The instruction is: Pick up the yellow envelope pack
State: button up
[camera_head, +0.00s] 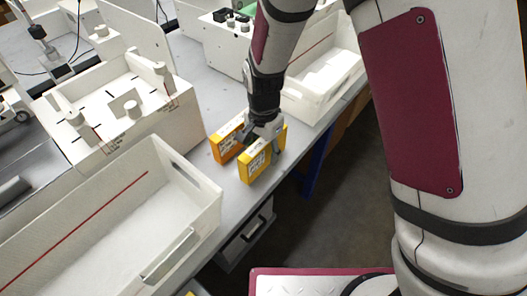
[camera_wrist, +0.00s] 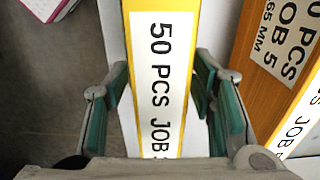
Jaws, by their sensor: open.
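The yellow envelope pack (camera_head: 257,164) stands upright on the grey table near its front edge. In the wrist view the yellow pack (camera_wrist: 180,14) shows its long edge with a white label reading "50 PCS JOB". My gripper (camera_head: 268,143) is over the pack from above. In the wrist view my gripper (camera_wrist: 160,105) is open, with one green-padded finger on each side of the pack. I cannot tell whether either finger touches it. The lower part of the pack is hidden in the wrist view.
An orange pack (camera_head: 226,142) stands close behind on the left; it also shows in the wrist view (camera_wrist: 248,50), near the right finger. A white bin (camera_head: 195,205) is at the front left and another white bin (camera_head: 300,103) at the back right. The table edge drops off at the right.

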jog(key=shift+c, duration=0.6)
grip_shut()
jog(key=shift+r, duration=0.15)
